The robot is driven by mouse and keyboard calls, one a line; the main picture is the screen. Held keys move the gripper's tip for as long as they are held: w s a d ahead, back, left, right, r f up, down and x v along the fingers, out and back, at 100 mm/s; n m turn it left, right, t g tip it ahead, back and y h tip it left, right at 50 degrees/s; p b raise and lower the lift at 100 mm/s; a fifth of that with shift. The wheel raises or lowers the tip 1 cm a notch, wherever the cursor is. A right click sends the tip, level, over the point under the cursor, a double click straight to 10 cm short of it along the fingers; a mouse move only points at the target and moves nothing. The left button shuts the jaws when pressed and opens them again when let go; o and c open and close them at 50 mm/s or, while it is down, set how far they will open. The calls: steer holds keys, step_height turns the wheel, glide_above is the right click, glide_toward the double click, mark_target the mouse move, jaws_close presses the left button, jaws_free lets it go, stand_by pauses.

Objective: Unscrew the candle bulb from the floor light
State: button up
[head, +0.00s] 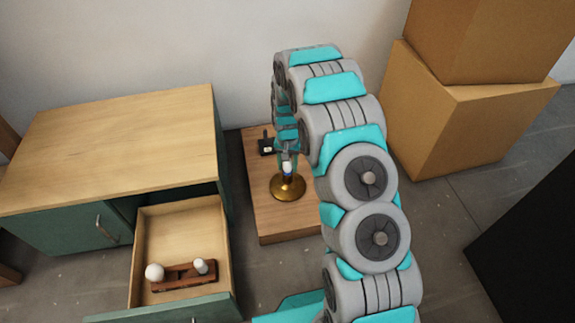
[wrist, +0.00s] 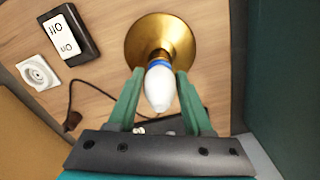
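The floor light has a round brass base (head: 288,188) on a low wooden platform. It also shows in the wrist view (wrist: 140,42). The white candle bulb (wrist: 160,92) stands in its socket with a blue ring at its lower end. It also shows in the head view (head: 287,168). My gripper (wrist: 160,74) is above the lamp, pointing down, with one green finger on each side of the bulb near the blue ring. The fingers are very close to the bulb. I cannot tell whether they touch it. The socket under the ring is partly hidden.
A black box with white labels (wrist: 68,32), a white wall-type plate (wrist: 37,73) and a dark cord lie on the platform (head: 262,225). An open drawer (head: 181,226) at left holds a wooden rack (head: 184,277) with bulbs. Cardboard boxes (head: 455,115) stand at right.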

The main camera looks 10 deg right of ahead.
jaws_close()
steer(key=n, duration=0.5)
steer(key=shift+a, duration=0.1)
steer(key=shift+n, duration=1.6)
steer(key=n, duration=0.8)
